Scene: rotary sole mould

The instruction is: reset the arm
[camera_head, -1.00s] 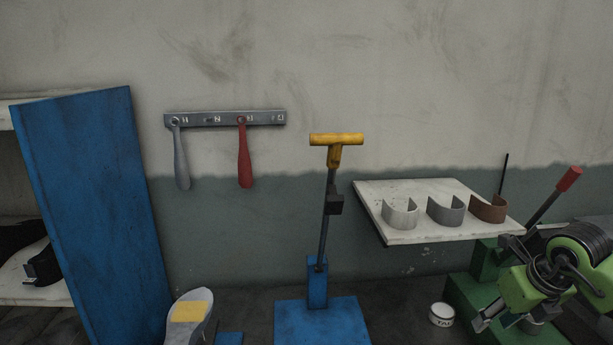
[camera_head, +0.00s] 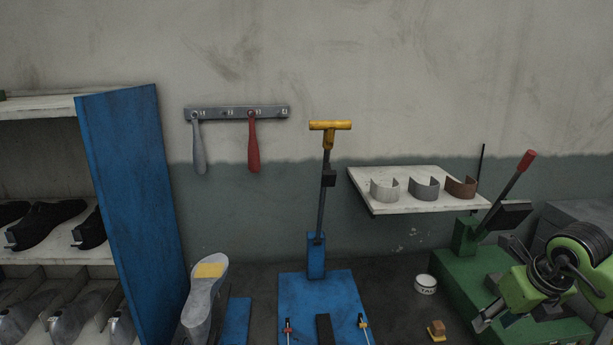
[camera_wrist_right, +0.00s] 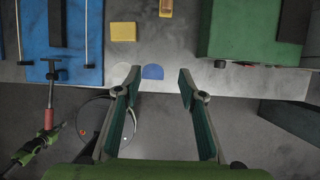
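My right gripper (camera_head: 482,322) shows at the lower right of the head view, in front of the green machine (camera_head: 470,270). In the right wrist view this gripper (camera_wrist_right: 159,82) is open, its two fingers wide apart with nothing between them. My left arm is not in the head view. At the lower left of the right wrist view, my green left gripper (camera_wrist_right: 58,128) appears closed on the red handle of a tool (camera_wrist_right: 48,118) with a grey shaft and dark head. The tool's head is seen against the front edge of the blue plate.
A blue press (camera_head: 318,255) with a yellow T-handle stands in the middle. A wall shelf (camera_head: 410,205) holds three curved pieces. A sole (camera_head: 203,305) with a yellow patch stands left. A white tin (camera_head: 425,284) and a small brown block (camera_head: 437,327) lie between the machines.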

